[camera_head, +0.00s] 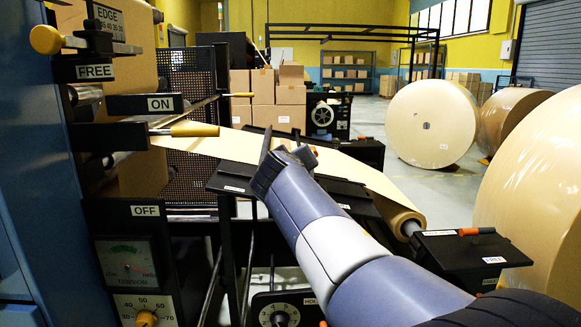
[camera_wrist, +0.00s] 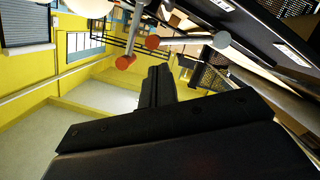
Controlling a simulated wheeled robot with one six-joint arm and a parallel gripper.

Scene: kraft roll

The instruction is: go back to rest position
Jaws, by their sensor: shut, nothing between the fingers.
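My gripper (camera_head: 266,146) is at the end of my outstretched arm, in the middle of the head view. It is in front of the sheet of kraft paper (camera_head: 225,148) and over the dark frame of the machine. Its dark fingers are seen edge-on and hold nothing. In the wrist view the black fingers of my gripper (camera_wrist: 157,85) are together and empty. Two grey rods with orange-red ends (camera_wrist: 170,42) are beyond them in that view. I cannot tell whether the fingertips touch the paper.
The machine panel with a tension gauge (camera_head: 127,262) stands at left. A paper roll (camera_head: 402,222) and a black bracket with an orange handle (camera_head: 468,245) are right of my arm. Large kraft rolls (camera_head: 432,124) stand on the floor (camera_head: 385,155), with open floor beyond. Cartons (camera_head: 278,98) are stacked behind.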

